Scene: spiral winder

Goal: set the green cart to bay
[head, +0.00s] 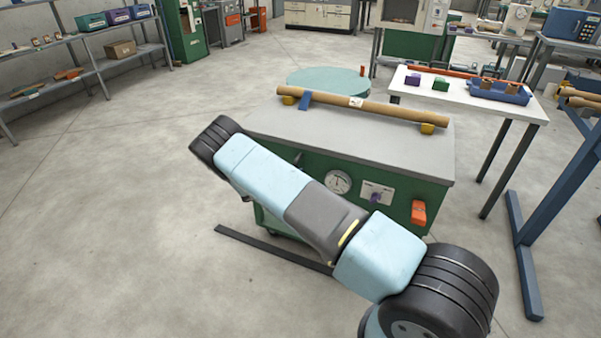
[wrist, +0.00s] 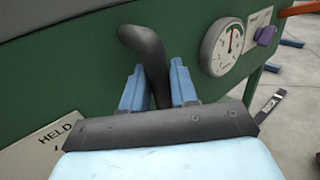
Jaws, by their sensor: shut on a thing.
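The green cart (head: 310,172) stands in the middle of the head view, with a grey top, a round dial, a purple knob and an orange part on its front. In the wrist view its green front (wrist: 70,70) fills much of the picture. A dark curved handle (wrist: 145,42) stands out from this front. My gripper (wrist: 156,70) is shut on the handle, with a blue finger on each side of it. In the head view my arm hides the gripper, the handle and part of the cart's front.
A cardboard tube (head: 362,106) lies across the cart's top. A white table (head: 470,101) with small parts stands close behind at right. A blue stand (head: 525,260) is to the right. A dark strip (head: 262,246) lies on the floor before the cart. The left floor is clear.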

